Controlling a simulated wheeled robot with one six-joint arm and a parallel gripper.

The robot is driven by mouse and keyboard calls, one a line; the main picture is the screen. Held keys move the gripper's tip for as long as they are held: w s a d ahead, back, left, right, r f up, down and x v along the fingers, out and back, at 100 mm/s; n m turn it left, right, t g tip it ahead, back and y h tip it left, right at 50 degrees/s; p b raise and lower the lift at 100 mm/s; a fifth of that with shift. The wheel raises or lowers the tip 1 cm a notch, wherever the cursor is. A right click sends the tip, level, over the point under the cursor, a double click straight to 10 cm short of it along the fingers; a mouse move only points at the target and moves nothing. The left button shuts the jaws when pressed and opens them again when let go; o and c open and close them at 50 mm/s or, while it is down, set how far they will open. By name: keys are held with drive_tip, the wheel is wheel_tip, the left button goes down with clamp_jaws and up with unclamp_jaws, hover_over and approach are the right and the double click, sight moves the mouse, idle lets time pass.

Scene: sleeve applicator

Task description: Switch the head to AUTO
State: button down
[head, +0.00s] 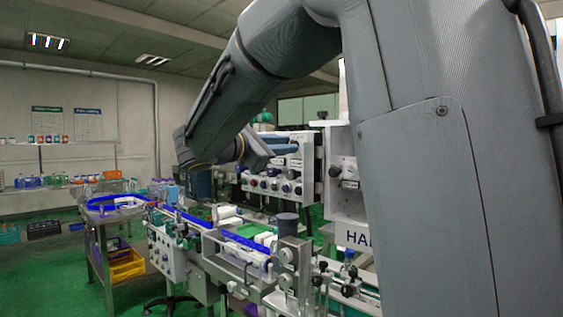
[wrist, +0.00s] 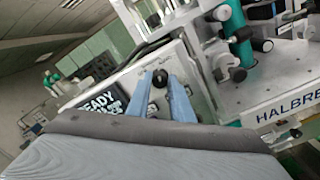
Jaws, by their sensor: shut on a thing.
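A black knob (wrist: 160,77) stands out from a grey-white panel (wrist: 188,72) in the wrist view. My gripper (wrist: 161,83) has its two pale blue fingers on either side of this knob and is shut on it. The fingers hide the knob's lower part, and I cannot read which position it points to. A dark display with white letters ending in "EADY" (wrist: 102,97) sits just left of the fingers. In the head view, the blue fingers (head: 298,142) show beyond my arm, reaching right toward the machine's white housing; the knob cannot be made out there.
Teal-and-black clamps (wrist: 238,40) and a plate lettered "HALBRE" (wrist: 285,112) stand right of the panel. In the head view, a conveyor (head: 215,235) with blue rails runs below my arm. A panel of several knobs (head: 270,184) stands behind.

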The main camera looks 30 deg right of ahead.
drive_tip(key=shift+f+m+b, duration=0.1)
drive_tip(key=shift+m+b, duration=2)
drive_tip(key=shift+b, duration=1.1)
drive_tip(key=c, duration=1.6)
unclamp_jaws()
drive_tip(key=shift+o, duration=0.2)
drive_tip(key=b+v, duration=0.2)
drive_tip(key=v, duration=0.6)
